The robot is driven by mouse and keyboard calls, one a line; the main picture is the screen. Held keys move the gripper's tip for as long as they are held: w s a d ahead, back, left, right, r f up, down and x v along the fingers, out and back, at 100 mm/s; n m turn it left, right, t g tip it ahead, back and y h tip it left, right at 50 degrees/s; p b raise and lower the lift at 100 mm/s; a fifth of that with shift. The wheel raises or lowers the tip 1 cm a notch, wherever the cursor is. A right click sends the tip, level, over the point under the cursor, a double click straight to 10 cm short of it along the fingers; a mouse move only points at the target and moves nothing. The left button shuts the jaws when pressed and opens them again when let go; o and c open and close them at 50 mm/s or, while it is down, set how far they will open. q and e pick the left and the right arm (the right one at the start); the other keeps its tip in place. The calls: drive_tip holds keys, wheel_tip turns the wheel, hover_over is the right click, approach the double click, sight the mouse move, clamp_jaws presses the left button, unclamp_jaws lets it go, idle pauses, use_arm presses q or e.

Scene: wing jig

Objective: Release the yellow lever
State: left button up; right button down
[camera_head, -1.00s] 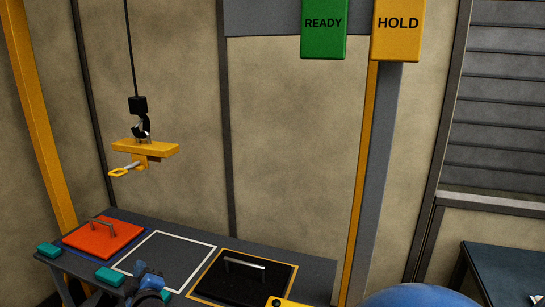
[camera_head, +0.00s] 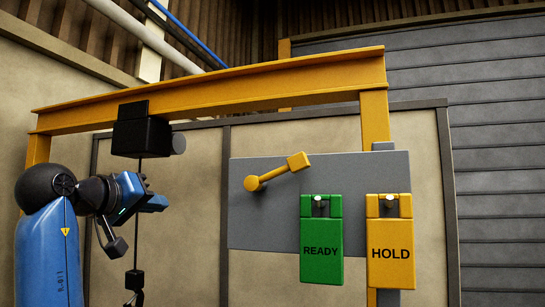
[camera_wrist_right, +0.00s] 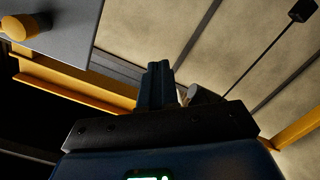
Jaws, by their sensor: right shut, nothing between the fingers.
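The yellow lever (camera_head: 276,173) is on a grey panel (camera_head: 272,225) in the head view. Its round end is at the left, and its arm slants up to a block end at the right. My right gripper (camera_head: 160,202) is left of the lever and panel, clear of both. In the right wrist view my right gripper (camera_wrist_right: 158,70) has its fingers together with nothing between them. A yellow round part, seemingly the lever's (camera_wrist_right: 20,28), shows at the top left there. My left gripper is not in view.
A green READY tag (camera_head: 321,265) and a yellow HOLD tag (camera_head: 390,270) hang right of the lever. A yellow beam (camera_head: 230,85) spans above. A black hoist (camera_head: 140,137) with its cable and hook block (camera_head: 134,280) hangs close to my right arm.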

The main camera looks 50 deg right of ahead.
use_arm(q)
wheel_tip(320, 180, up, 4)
drive_tip(key=p, duration=0.3)
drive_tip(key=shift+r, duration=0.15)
use_arm(e)
drive_tip(key=s+d+r+m+g+y, duration=0.1)
drive_tip(key=s+r+m, duration=0.1)
drive_tip(key=s+r, duration=0.6)
drive_tip(key=s+d+r+m+g+y, duration=0.1)
drive_tip(key=s+r+m+g+y, duration=0.1)
drive_tip(key=s+r, duration=0.7)
drive_tip(key=s, duration=0.4)
drive_tip(key=shift+s+m+g, duration=0.3)
drive_tip(key=shift+m, duration=0.1)
drive_tip(key=shift+w+a, duration=0.1)
drive_tip(key=shift+w, duration=0.05)
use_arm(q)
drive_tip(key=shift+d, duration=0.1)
use_arm(e)
drive_tip(key=shift+f, duration=0.1)
